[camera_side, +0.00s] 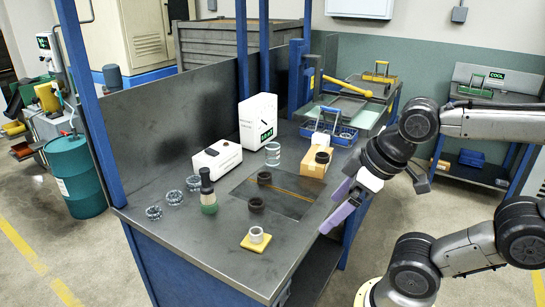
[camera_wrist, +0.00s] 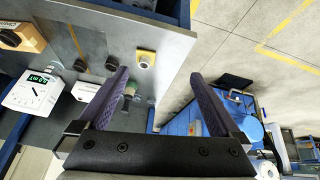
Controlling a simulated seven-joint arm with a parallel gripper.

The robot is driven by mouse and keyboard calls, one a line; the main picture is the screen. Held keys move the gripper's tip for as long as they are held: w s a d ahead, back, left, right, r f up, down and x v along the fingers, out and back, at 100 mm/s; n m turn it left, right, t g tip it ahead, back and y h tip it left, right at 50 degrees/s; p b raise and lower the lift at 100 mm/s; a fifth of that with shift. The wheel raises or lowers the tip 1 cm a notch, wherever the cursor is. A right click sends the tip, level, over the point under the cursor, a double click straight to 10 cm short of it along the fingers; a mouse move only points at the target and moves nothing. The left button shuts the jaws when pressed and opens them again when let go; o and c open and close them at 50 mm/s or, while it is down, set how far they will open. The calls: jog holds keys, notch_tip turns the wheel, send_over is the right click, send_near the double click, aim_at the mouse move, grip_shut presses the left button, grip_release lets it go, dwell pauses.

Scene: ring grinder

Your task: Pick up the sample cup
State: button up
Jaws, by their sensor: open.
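A small pale grey cup (camera_side: 257,235), which looks like the sample cup, stands upright on a yellow square pad (camera_side: 246,244) near the front edge of the grey bench. In the wrist view the cup (camera_wrist: 144,65) and its pad (camera_wrist: 150,55) show just beyond and between the fingers, nearer the left one. My gripper (camera_side: 337,205) is open and empty, with purple fingers. It hangs past the bench's right edge, to the right of and above the cup, apart from it. In the wrist view my gripper (camera_wrist: 160,76) has its fingers wide apart.
A dark bottle with a green base (camera_side: 208,190) stands left of the cup. Dark rings (camera_side: 256,205) lie behind it. A wooden block (camera_side: 313,168), a white machine (camera_side: 217,158) and a white display box (camera_side: 258,120) stand farther back. Bench around the pad is clear.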

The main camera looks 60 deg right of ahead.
jog(key=w+d+r+n+t+h, duration=0.1)
jog(key=w+d+r+n, duration=0.2)
jog(key=w+r+n, duration=0.65)
jog(key=w+d+r+n+h, duration=0.1)
jog(key=w+d+r+n, duration=0.3)
jog(key=w+r+n, duration=0.4)
jog(key=n+g+h, duration=0.2)
jog(key=n+g, duration=0.2)
jog(key=g, duration=0.1)
send_over(272, 152)
jog(key=a, duration=0.3)
notch_tip(272, 152, down, 24)
jog(key=shift+m, duration=0.35)
jog(key=x, duration=0.7)
jog(key=shift+d+f, duration=0.2)
jog(key=shift+d, duration=0.3)
jog(key=shift+s+x, duration=0.1)
jog(key=shift+x, duration=1.25)
jog(key=shift+s+x, duration=0.15)
jog(key=shift+x, duration=1.25)
